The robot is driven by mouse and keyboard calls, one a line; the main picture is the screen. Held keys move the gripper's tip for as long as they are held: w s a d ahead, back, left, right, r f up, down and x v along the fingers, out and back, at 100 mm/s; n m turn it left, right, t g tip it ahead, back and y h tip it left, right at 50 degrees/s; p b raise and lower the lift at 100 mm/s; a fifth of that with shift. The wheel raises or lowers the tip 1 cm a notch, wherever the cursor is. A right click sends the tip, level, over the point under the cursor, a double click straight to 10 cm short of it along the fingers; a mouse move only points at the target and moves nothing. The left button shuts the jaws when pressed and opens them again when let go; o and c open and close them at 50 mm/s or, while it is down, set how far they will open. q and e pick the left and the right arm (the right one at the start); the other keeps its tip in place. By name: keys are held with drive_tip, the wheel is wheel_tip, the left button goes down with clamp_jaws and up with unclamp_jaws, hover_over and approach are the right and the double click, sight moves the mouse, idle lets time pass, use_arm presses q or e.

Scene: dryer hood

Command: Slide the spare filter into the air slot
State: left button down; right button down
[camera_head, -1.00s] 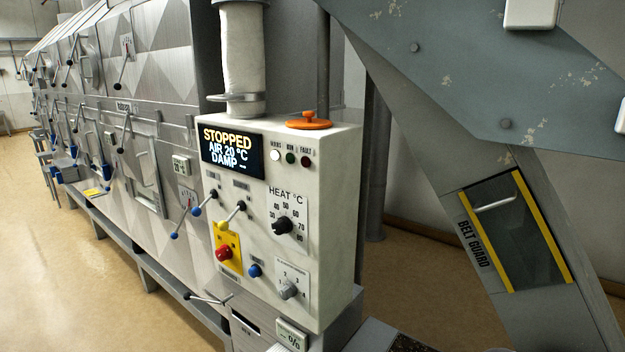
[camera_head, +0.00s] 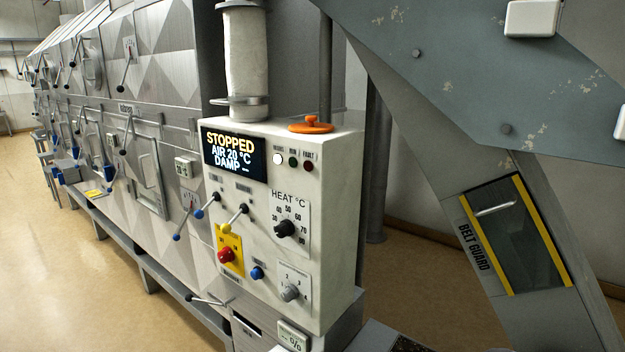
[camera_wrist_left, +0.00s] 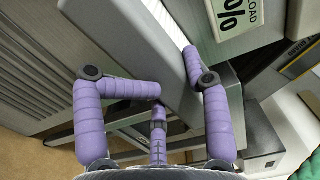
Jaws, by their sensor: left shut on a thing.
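My left gripper (camera_wrist_left: 174,72) shows only in the left wrist view, with purple segmented fingers. It is shut on a long grey slab with a pale face (camera_wrist_left: 158,55), which looks like the spare filter. In the head view, a narrow dark slot (camera_head: 245,325) shows low on the machine, below the control box. I cannot tell whether it is the air slot. Neither gripper shows in the head view.
The white control box (camera_head: 285,230) carries knobs, levers and a lit screen. A small % display (camera_head: 292,337) sits below it and also shows beside my fingers in the wrist view (camera_wrist_left: 235,15). A belt guard (camera_head: 515,235) stands at right. The floor (camera_head: 70,270) at left is clear.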

use_arm(q)
drive_tip(key=shift+s+d+f, duration=0.1)
drive_tip(key=shift+s+f, duration=0.1)
drive_tip(key=shift+s, duration=0.35)
drive_tip(key=shift+s+f, duration=0.1)
drive_tip(key=shift+s, duration=0.05)
idle(0.7)
drive_tip(key=shift+p+v, duration=0.65)
drive_tip(key=shift+v, duration=1.1)
drive_tip(key=p+v, duration=0.1)
drive_tip(key=v, duration=0.9)
drive_tip(key=shift+p, duration=0.3)
